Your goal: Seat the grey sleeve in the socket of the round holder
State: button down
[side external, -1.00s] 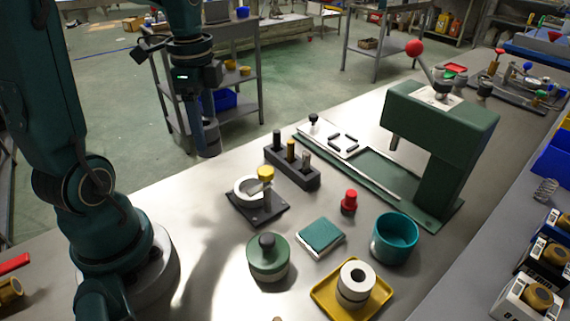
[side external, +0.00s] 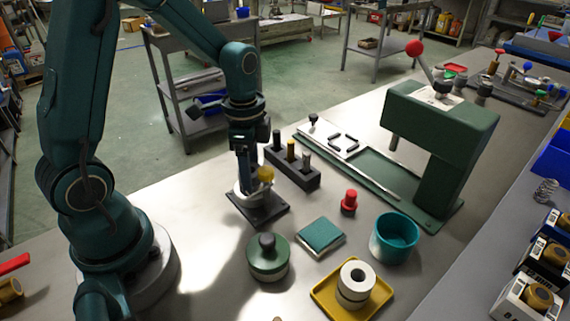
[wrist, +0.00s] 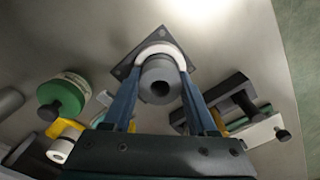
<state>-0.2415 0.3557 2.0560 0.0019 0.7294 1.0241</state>
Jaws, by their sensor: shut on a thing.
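The round holder is a white ring on a dark square plate (side external: 268,212), with a yellow knob (side external: 266,174) at its side. In the wrist view its white ring (wrist: 165,49) shows behind the sleeve. My gripper (side external: 244,184) points down at the holder, its fingers reaching the ring. In the wrist view its two blue fingers are shut on the grey sleeve (wrist: 160,84), a short cylinder with a dark bore. The sleeve lies over the ring's opening. The socket is hidden behind it, and I cannot tell how deep the sleeve sits. In the side view my fingers largely hide the sleeve.
A dark block with several pins (side external: 291,168) stands close behind the holder. A green lidded pot (side external: 268,260), a teal pad (side external: 320,235), a red knob (side external: 349,202), a teal cup (side external: 395,238) and a yellow tray (side external: 325,300) stand nearby. A green press (side external: 440,130) is farther right.

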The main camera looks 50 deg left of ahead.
jog(key=shift+c, duration=1)
grip_release()
jog(key=shift+f, duration=0.15)
notch_tip(320, 180, up, 12)
jog(key=s+d+n+t, duration=0.5)
jog(key=s+d+n, duration=0.1)
jog(key=s+n, duration=0.3)
jog(key=shift+t, duration=0.3)
jog(key=shift+s, duration=0.1)
